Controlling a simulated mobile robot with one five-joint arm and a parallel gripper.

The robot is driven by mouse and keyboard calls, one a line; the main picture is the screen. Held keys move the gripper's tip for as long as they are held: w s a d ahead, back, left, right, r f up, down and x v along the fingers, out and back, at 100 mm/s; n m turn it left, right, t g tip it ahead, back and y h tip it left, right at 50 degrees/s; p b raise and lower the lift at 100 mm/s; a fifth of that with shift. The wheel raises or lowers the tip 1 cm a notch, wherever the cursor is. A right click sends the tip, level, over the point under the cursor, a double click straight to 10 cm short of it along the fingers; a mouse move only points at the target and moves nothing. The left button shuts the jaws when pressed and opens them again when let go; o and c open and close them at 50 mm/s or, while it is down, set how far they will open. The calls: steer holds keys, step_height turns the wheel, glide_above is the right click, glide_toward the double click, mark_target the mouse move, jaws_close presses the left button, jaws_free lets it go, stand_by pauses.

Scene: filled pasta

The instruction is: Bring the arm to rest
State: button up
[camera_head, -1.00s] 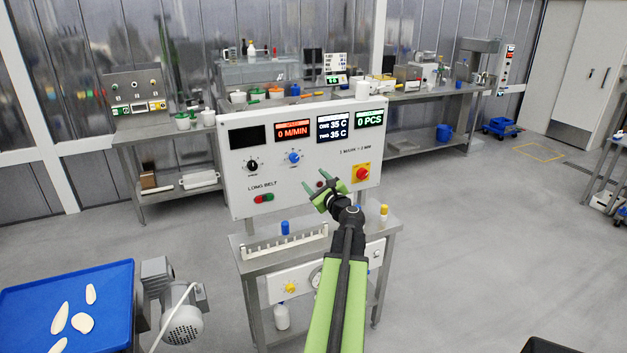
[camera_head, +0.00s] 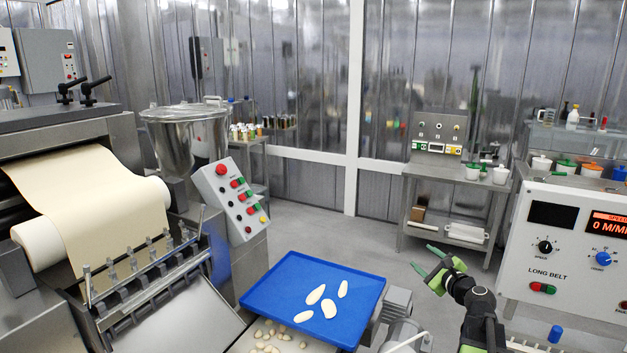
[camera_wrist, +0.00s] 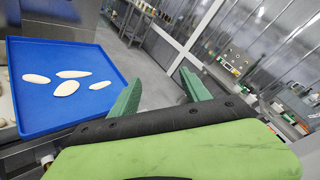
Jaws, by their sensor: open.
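My gripper (camera_head: 428,262) is at the lower right of the head view, held in the air between the blue tray and the white control panel. Its two green fingers are spread apart with nothing between them. In the wrist view the open fingers (camera_wrist: 160,92) point out over the floor, with the blue tray to their left. My arm is bent, and its lower part runs out of the bottom of the head view.
The blue tray (camera_head: 268,293) holds several pale dough pieces. A grey motor (camera_head: 398,303) stands beside it. The white control panel (camera_head: 560,262) is close on the right. A dough sheet machine (camera_head: 60,125) fills the left. Grey floor (camera_head: 330,228) is clear behind the tray.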

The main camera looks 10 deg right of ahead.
steer(key=s+a+f+n+g+y, duration=0.1)
steer(key=a+f+n+g+y, duration=0.45)
steer(key=a, duration=1.15)
steer(key=s+a+f+n+g, duration=0.1)
steer(key=a+f+n+g, duration=0.4)
steer(key=a, duration=1.2)
steer(key=s+a+f+n+g+h, duration=0.2)
steer(key=s+a+f+n, duration=0.5)
steer(key=n, duration=0.3)
steer(key=s+d+f+n+g+h, duration=0.2)
steer(key=s+d+n+g+h, duration=0.2)
steer(key=s+d, duration=0.6)
steer(key=shift+d+f+n+h, duration=0.15)
steer(key=shift+f+n+h, duration=0.2)
steer(key=shift+n, duration=0.7)
